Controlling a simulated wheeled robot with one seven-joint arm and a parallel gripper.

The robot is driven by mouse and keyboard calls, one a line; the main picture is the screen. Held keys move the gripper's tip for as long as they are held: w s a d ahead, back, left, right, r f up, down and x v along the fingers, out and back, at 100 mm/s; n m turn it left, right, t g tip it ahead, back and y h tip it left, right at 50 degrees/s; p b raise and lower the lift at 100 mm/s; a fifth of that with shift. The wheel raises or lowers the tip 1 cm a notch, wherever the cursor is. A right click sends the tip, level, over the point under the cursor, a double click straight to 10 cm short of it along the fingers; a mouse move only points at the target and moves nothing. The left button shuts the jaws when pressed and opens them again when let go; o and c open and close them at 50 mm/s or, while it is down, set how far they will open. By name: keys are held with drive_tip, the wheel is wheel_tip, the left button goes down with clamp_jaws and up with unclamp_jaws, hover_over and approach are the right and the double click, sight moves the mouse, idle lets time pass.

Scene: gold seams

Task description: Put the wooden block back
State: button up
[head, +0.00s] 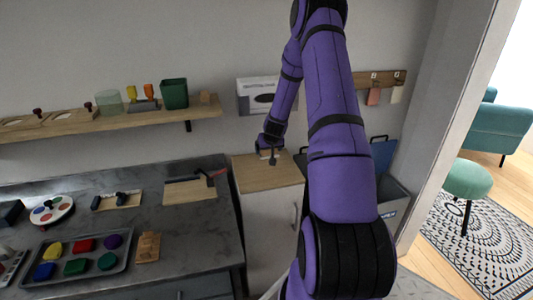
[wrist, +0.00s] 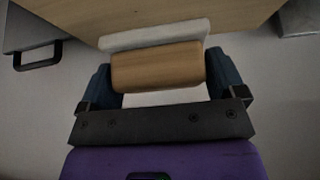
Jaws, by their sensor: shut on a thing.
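My gripper (wrist: 157,78) is shut on a tan wooden block (wrist: 157,66), with one dark blue finger at each end of it. White flat material (wrist: 155,33) shows behind and below the block; I cannot tell whether it is joined to it. In the head view my gripper (head: 268,152) is small, over the back of the wooden cabinet top (head: 265,179) near the wall. The block is hard to make out there, and I cannot tell whether it touches the top. Another wooden piece (head: 148,247) lies on the dark counter.
A wall shelf (head: 140,119) at the left holds a green container (head: 174,93), a glass and small items. A white box (head: 258,96) is on the wall behind my arm. A tray of coloured pieces (head: 76,259) lies on the counter. The cabinet top's front is clear.

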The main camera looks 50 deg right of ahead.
sight(267, 151)
drive_tip(key=shift+w+d+f, duration=0.1)
drive_tip(key=shift+w+d, duration=0.25)
drive_tip(key=shift+w, duration=0.25)
drive_tip(key=shift+w+d, duration=0.35)
drive_tip(key=shift+w, duration=0.25)
drive_tip(key=shift+f, duration=1.8)
drive_tip(key=o, duration=0.7)
drive_tip(key=shift+f, duration=0.1)
drive_tip(key=shift+s+r, duration=0.2)
drive_tip(key=shift+r, duration=0.25)
drive_tip(key=v, duration=1.1)
drive_tip(key=shift+s+a, duration=0.1)
drive_tip(key=shift+a, duration=0.05)
